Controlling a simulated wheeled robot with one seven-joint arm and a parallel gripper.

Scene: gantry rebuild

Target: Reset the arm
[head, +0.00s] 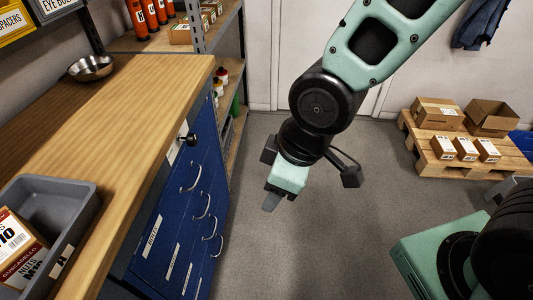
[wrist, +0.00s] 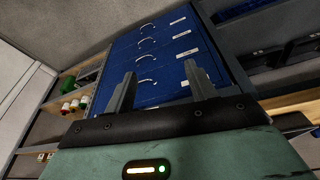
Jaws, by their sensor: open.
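My gripper (head: 271,202) hangs in the open space to the right of the blue drawer cabinet, pointing downward. In the wrist view its two grey fingers (wrist: 159,90) stand apart with nothing between them, so it is open and empty. The blue drawer cabinet (wrist: 155,45) shows behind the fingers, its handles and white labels visible. In the head view the cabinet (head: 180,235) stands under the wooden worktop, and its drawers look shut. My gripper is apart from it.
The wooden worktop (head: 150,110) carries a grey bin (head: 85,205) with boxes and a metal bowl (head: 91,67). Shelves (head: 235,110) stand behind. A pallet (head: 465,160) with cardboard boxes lies at the right. The grey floor (head: 290,255) between is clear.

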